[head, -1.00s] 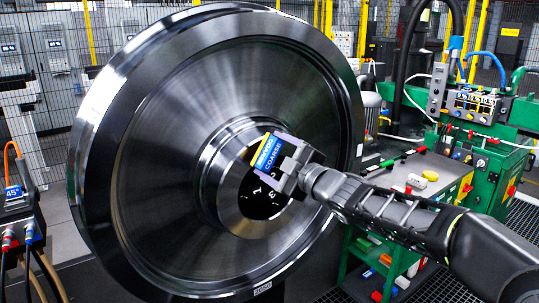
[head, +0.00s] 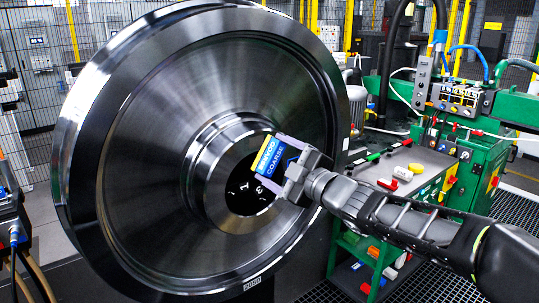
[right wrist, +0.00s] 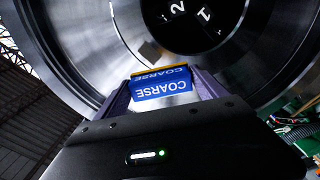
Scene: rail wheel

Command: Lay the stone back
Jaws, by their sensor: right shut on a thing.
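The stone is a blue block marked COARSE with a yellow edge (head: 269,157). My right gripper (head: 283,166) is shut on it and holds it in front of the large steel rail wheel (head: 130,150), near the dark hub bore. In the right wrist view the stone (right wrist: 163,88) sits between the two fingers (right wrist: 160,95), its COARSE lettering readable. The wheel face and the numbered bore lie beyond it; I cannot tell the exact gap. My left gripper is not in view.
A green machine (head: 470,135) with a control box stands at right. Its grey bench top (head: 425,160) carries a yellow puck (head: 416,168), a white cylinder (head: 402,173) and red and green pieces. A shelf with coloured items is below. A hose stand (head: 12,215) is at the left edge.

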